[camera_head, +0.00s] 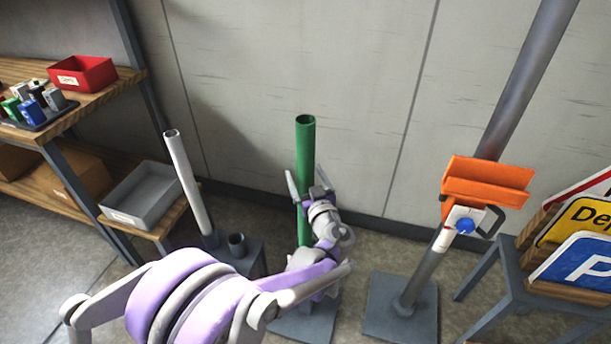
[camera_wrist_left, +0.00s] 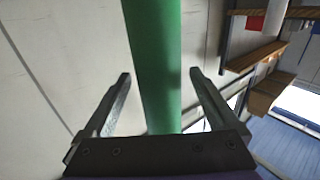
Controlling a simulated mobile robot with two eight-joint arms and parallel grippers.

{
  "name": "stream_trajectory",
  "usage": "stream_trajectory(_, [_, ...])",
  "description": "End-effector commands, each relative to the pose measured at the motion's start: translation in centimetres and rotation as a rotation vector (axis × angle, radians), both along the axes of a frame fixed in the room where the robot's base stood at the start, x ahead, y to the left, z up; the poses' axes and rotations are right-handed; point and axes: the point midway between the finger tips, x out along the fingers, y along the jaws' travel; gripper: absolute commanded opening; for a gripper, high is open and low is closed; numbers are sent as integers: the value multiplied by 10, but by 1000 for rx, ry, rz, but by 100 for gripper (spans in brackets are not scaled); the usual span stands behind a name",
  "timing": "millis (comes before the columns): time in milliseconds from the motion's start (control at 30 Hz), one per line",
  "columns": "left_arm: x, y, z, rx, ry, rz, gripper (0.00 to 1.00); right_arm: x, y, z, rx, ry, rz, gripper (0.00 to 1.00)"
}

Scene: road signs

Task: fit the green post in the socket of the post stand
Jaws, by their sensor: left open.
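The green post (camera_head: 305,150) is a hollow tube that looks upright in the head view, above a dark grey base plate (camera_head: 305,325) that looks like the post stand. My arm hides the post's lower end and the socket, so I cannot tell whether the post sits in it. My left gripper (camera_head: 307,183) is open around the post's middle. In the left wrist view the post (camera_wrist_left: 155,60) passes between the open fingers (camera_wrist_left: 162,75), with a gap visible on each side. My right gripper is not in view.
A grey rack (camera_head: 240,260) at left holds a white tube (camera_head: 187,180) and has an empty socket (camera_head: 236,242). A leaning pole carries an orange bracket (camera_head: 485,185) at right. Signs (camera_head: 580,260) lie on a stool. Shelves with a red bin (camera_head: 82,73) stand left.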

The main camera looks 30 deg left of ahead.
Motion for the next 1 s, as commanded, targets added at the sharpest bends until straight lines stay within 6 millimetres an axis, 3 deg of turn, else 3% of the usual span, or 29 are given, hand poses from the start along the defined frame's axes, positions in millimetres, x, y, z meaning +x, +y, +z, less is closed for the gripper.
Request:
stream_trajectory(167, [-8,-10,0,0,0,-3,94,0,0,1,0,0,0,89])
stream_trajectory(600, [-63,-70,1,1,-1,-4,94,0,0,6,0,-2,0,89])
stream_trajectory(1000, [-74,-79,1,1,0,1,94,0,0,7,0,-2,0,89])
